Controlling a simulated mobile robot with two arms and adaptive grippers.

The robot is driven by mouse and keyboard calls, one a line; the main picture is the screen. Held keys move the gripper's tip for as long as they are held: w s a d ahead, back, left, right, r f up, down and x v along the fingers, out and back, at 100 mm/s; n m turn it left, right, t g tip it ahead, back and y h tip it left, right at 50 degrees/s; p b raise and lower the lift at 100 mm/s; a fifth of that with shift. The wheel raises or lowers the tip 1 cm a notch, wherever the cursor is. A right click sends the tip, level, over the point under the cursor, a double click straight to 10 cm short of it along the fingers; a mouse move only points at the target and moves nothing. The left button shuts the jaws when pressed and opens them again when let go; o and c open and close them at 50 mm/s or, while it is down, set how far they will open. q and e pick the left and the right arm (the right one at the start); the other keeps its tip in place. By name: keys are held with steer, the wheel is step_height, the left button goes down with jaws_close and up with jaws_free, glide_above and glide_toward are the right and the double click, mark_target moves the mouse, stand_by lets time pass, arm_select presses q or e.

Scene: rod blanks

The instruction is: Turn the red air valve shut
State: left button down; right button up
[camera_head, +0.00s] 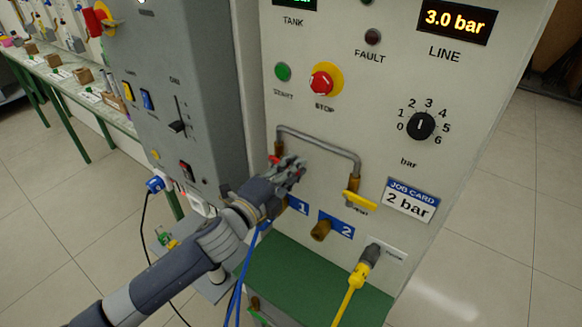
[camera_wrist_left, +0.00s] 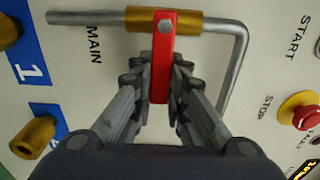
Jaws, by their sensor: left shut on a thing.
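The red air valve's lever (camera_wrist_left: 161,62) is in the left wrist view, bolted to a brass valve body (camera_wrist_left: 185,20) on a grey pipe labelled MAIN. The lever lies across the pipe, about square to it. In the head view only a small red end (camera_head: 273,159) shows beside my gripper; most of the valve is hidden. My left gripper (camera_head: 293,168) is at the panel's left side, and its fingers (camera_wrist_left: 160,92) are shut on the lever, one on each side. My right gripper is in neither view.
A yellow lever (camera_head: 360,201) sits on the pipe's right leg (camera_head: 354,170). Brass port 2 (camera_head: 320,231) and a yellow plug (camera_head: 360,275) are below. The red STOP button (camera_head: 322,80) and dial (camera_head: 421,125) are above. A blue hose (camera_head: 244,270) hangs under my arm. LINE display (camera_head: 455,20) reads 3.0 bar.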

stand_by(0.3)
arm_select(q)
steer(key=c, duration=1.6)
jaws_free()
steer(key=shift+o, duration=0.2)
steer(key=v, duration=1.2)
steer(key=shift+f, duration=0.1)
